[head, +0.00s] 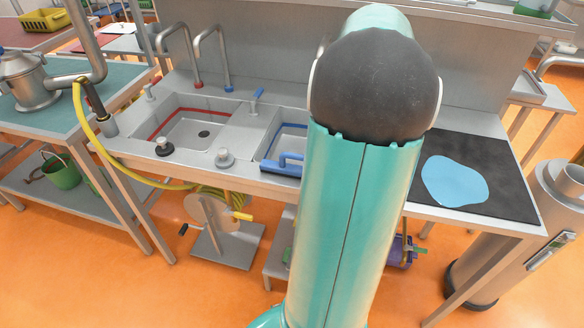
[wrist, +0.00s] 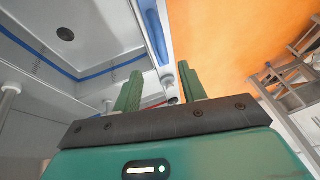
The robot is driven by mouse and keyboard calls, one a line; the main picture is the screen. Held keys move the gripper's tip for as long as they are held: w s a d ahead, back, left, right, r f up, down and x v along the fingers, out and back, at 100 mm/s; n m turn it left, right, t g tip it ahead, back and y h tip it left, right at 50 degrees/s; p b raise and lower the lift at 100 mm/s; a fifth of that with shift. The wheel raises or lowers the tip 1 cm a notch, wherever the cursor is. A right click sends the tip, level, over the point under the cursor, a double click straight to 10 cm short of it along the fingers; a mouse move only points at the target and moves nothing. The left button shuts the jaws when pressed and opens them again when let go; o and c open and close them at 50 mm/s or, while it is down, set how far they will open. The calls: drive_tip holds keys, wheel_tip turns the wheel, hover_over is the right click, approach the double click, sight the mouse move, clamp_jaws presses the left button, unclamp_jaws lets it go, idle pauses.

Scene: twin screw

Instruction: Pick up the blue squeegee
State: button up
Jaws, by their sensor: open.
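A blue squeegee (head: 291,160) lies at the front rim of the right basin, partly hidden behind my arm in the head view. In the wrist view a blue bar (wrist: 151,32), which looks like part of the squeegee, lies along the basin's front edge, ahead of my fingers. My gripper (wrist: 160,85) is open, its two green fingers apart with nothing held between them. A grey rounded piece shows beyond the gap; I cannot tell whether it belongs to the squeegee. The gripper is hidden behind my arm in the head view.
The left basin (head: 163,115) has a red stripe. A black mat (head: 500,188) with a light blue patch (head: 455,182) lies at right. A yellow hose (head: 80,112) hangs at left.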

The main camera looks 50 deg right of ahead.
sight(300, 160)
drive_tip(key=x, duration=1.3)
drive_tip(key=shift+s+a, duration=0.1)
clamp_jaws()
